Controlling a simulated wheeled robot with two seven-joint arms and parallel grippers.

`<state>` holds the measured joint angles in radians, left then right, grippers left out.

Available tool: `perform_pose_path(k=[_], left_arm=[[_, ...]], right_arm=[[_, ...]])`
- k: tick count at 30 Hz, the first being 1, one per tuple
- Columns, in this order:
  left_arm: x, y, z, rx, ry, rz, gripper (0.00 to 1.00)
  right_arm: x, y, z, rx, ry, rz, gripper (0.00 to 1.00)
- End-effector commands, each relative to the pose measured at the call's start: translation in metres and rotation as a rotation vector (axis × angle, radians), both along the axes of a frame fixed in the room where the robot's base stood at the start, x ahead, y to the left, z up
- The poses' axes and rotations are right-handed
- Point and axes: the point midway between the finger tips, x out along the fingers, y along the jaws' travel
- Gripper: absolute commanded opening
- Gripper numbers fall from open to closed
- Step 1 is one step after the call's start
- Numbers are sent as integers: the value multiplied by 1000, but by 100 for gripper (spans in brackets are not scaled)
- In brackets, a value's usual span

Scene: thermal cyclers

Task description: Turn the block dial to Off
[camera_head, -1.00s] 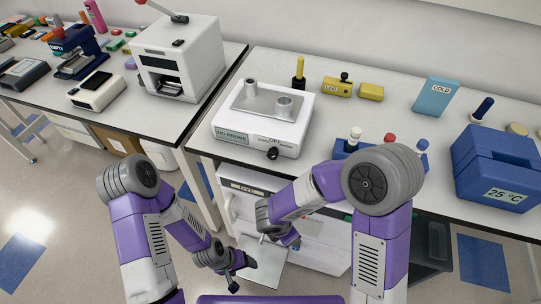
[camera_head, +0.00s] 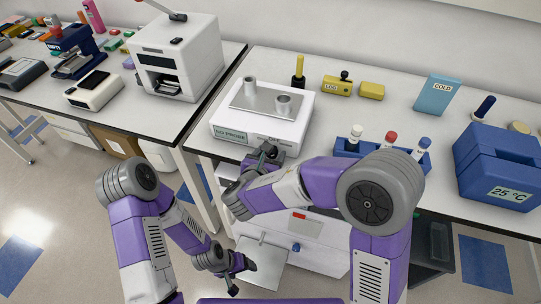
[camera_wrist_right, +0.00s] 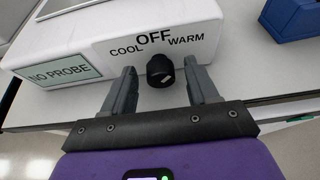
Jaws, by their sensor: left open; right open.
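The white block unit (camera_head: 232,120) stands on the bench with a metal plate and two short cylinders on top. Its black dial (camera_wrist_right: 158,68) is on the front face, below the word OFF, with COOL to the left and WARM to the right. A small pale mark shows at the lower right of the dial's face. My right gripper (camera_wrist_right: 160,78) is open, with one finger on each side of the dial; I cannot tell whether they touch it. In the head view my right gripper (camera_head: 264,153) hides the dial. My left gripper (camera_head: 238,272) is open and empty, low in front of the bench.
A NO PROBE label (camera_wrist_right: 64,71) is left of the dial. A blue rack (camera_head: 345,150) with capped tubes stands right of the unit, near my right arm. A blue 25 °C box (camera_head: 490,165) is farther right. The bench's front edge runs just below the dial.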

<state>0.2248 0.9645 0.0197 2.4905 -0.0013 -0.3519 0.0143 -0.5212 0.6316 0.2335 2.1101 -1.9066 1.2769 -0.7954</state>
Motion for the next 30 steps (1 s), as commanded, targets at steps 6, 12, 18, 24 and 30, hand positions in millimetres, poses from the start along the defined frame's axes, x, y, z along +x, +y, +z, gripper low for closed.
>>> perform_pose_path(k=[6, 12, 18, 24, 30], left_arm=[[0, 0, -1, 0, 0, 0, 76], [0, 0, -1, 0, 0, 0, 76], [0, 0, -1, 0, 0, 0, 76], [0, 0, 0, 0, 0, 0, 76], [0, 0, 6, 0, 0, 0, 76]], right_arm=[[5, -2, -2, 0, -1, 1, 59], [5, -2, -2, 0, 0, 0, 48], [5, -2, -2, 1, 0, 0, 17], [5, -1, -2, -1, 2, 1, 3], [4, -1, -1, -40, 15, 1, 3]])
